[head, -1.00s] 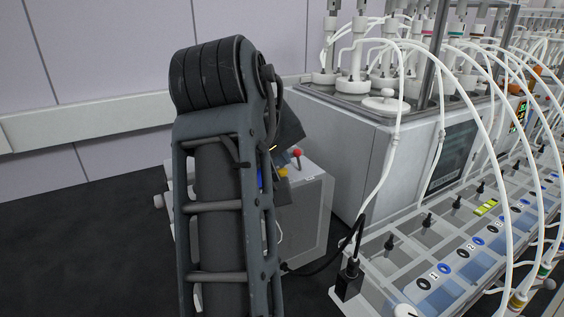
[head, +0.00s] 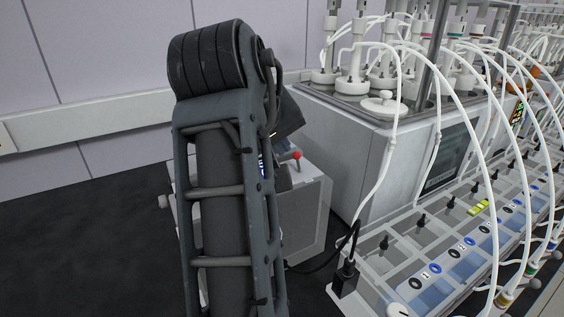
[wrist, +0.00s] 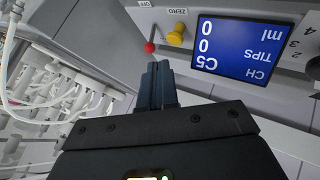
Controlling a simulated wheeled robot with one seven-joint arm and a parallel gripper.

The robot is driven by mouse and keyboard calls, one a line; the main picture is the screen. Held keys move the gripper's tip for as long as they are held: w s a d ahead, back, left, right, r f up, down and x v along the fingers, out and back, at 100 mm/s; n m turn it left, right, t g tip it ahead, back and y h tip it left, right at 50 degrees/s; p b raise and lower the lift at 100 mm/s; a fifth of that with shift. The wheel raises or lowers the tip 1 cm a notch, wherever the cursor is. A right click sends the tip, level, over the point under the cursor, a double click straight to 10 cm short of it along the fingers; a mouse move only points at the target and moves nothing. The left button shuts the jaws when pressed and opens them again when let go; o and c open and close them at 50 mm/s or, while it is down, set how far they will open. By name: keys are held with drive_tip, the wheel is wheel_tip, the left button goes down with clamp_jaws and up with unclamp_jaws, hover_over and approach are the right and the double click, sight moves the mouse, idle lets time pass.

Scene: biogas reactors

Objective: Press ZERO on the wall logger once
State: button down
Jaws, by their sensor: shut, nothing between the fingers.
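The logger is a pale box (head: 312,215) behind my arm in the head view. The wrist view shows its face upside down, with a blue screen (wrist: 244,48) reading CH C5, TIPS 0, ml 0. A yellow button (wrist: 176,35) sits by the ZERO label (wrist: 177,11). A red ball-ended lever (wrist: 149,46) is left of the button; its red ball also shows in the head view (head: 296,155). My gripper (wrist: 157,66) is shut and empty. Its tips appear just below the button and lever; I cannot tell whether they touch anything. In the head view my arm hides the button.
A large grey bath (head: 350,150) with white-capped vessels and looping tubes stands right of the logger. A long unit with numbered cells (head: 440,255) lies in front of it. A black plug and cable (head: 345,277) sit at its near corner. Dark bench top is clear at left.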

wheel_tip(320, 180, up, 4)
drive_tip(key=p, duration=0.4)
drive_tip(key=shift+r, duration=0.15)
idle(0.3)
